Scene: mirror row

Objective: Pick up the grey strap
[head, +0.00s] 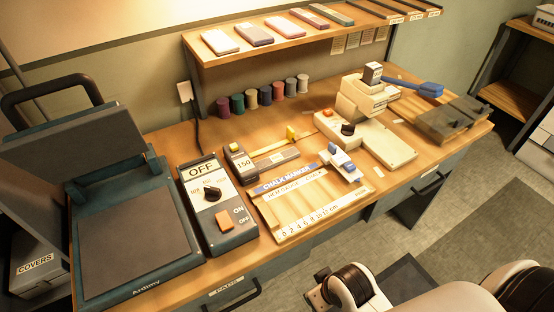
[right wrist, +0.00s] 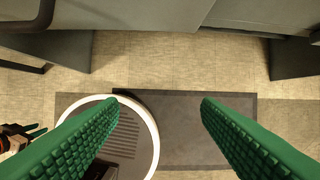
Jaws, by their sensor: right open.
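I cannot make out for certain which thing is the grey strap. Several flat, strap-like pieces lie in a row on the upper shelf in the head view, and a grey-green piece (head: 331,14) among them is the greyest. My right gripper (right wrist: 160,101) shows in the right wrist view with two green ridged fingers wide apart and nothing between them. It is over the floor, away from the shelf. A small green part at the left edge of the right wrist view looks like my left gripper (right wrist: 36,131); its jaws are not clear.
The wooden workbench (head: 150,139) carries a heat press (head: 135,238), a control box (head: 213,207), a ruled chalk board (head: 310,203) and a cream machine (head: 385,143). Several thread spools (head: 251,98) stand under the shelf (head: 225,55).

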